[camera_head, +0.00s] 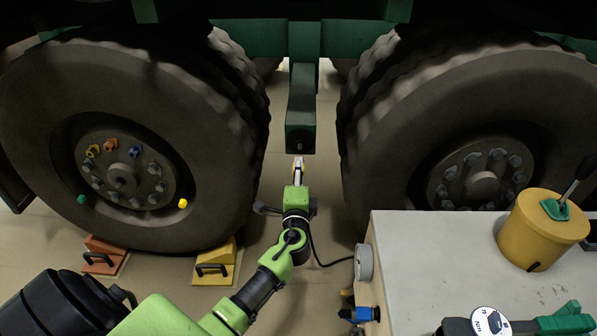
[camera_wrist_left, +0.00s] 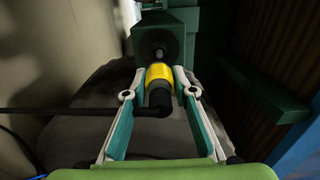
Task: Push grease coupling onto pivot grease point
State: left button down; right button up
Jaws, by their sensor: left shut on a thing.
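My left gripper (camera_head: 298,165) reaches up between the two big wheels, just below the green pivot block (camera_head: 300,135). In the left wrist view, my left gripper (camera_wrist_left: 160,88) is shut on the grease coupling (camera_wrist_left: 159,73), a yellow sleeve with a black elbow end. A black hose runs from the elbow to the left. The pivot grease point (camera_wrist_left: 158,53), a small metal nipple on the face of the block, lies straight beyond the coupling, roughly in line with it. I cannot tell whether they touch. My right gripper is not in view.
Large tyres stand close on the left (camera_head: 135,150) and right (camera_head: 470,140) of my arm. A grey-topped cart (camera_head: 430,240) at right holds a yellow pot (camera_head: 540,230) and a dial gauge (camera_head: 490,321). Orange (camera_head: 104,256) and yellow (camera_head: 217,262) chocks sit by the left wheel.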

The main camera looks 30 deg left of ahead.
aim_at(300, 148)
pick_arm(q)
jog(key=shift+x, duration=1.4)
jog(key=b+x, duration=0.1)
jog(key=x, duration=0.2)
jog(key=shift+f+b, duration=0.1)
jog(key=shift+b, duration=0.2)
jog(key=shift+d, duration=0.1)
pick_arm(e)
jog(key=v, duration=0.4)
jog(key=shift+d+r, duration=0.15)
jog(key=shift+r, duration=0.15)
pick_arm(q)
jog(key=shift+b, duration=0.4)
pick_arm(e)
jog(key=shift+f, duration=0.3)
pick_arm(q)
jog(key=shift+b+x, duration=0.6)
jog(key=shift+x, duration=0.55)
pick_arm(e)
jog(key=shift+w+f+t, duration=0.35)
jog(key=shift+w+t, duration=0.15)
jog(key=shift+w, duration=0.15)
